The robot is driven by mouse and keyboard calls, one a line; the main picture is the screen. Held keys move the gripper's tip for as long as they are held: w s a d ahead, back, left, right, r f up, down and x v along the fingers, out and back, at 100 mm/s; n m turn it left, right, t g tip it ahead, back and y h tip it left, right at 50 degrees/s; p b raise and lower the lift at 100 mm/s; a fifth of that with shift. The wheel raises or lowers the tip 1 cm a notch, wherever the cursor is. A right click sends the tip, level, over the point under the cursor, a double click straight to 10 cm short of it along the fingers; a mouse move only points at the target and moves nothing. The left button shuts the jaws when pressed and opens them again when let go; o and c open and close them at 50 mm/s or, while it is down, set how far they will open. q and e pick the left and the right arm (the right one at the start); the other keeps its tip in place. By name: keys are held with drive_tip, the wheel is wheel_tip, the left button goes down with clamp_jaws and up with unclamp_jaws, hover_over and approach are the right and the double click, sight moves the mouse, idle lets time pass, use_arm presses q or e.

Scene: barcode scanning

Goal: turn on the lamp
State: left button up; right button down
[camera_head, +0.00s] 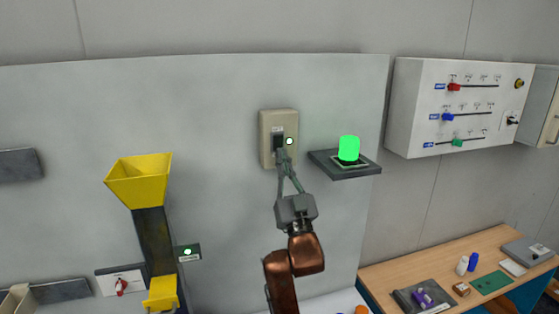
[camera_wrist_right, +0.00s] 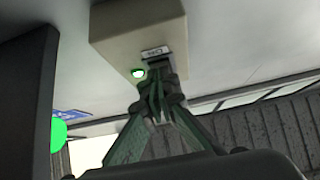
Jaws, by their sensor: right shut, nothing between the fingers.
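A beige switch box (camera_head: 267,122) is fixed on the grey wall panel, with a dark switch and a lit green indicator (camera_head: 290,141). The lamp (camera_head: 348,148) stands on a dark shelf right of the box and glows bright green. My right gripper (camera_head: 283,155) is shut with its fingertips at the lower part of the switch; I cannot tell if they touch it. In the right wrist view the box (camera_wrist_right: 125,35) is above the shut fingers (camera_wrist_right: 157,95), which partly hide the switch. The lamp (camera_wrist_right: 59,134) shows green at the left there. My left gripper is not in view.
A yellow hopper (camera_head: 140,180) stands at the left, with a small green-lit box (camera_head: 188,253) beside it. A white slider panel (camera_head: 455,108) hangs at the upper right. A wooden table (camera_head: 405,269) with several small items is at the lower right.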

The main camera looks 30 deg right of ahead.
use_arm(q)
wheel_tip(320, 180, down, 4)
drive_tip(key=b, duration=0.3)
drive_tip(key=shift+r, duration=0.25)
use_arm(e)
drive_tip(key=v, duration=1.2)
drive_tip(key=shift+a+f, duration=0.2)
drive_tip(key=shift+f, duration=0.2)
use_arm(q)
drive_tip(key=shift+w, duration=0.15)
use_arm(e)
drive_tip(key=shift+s, duration=0.1)
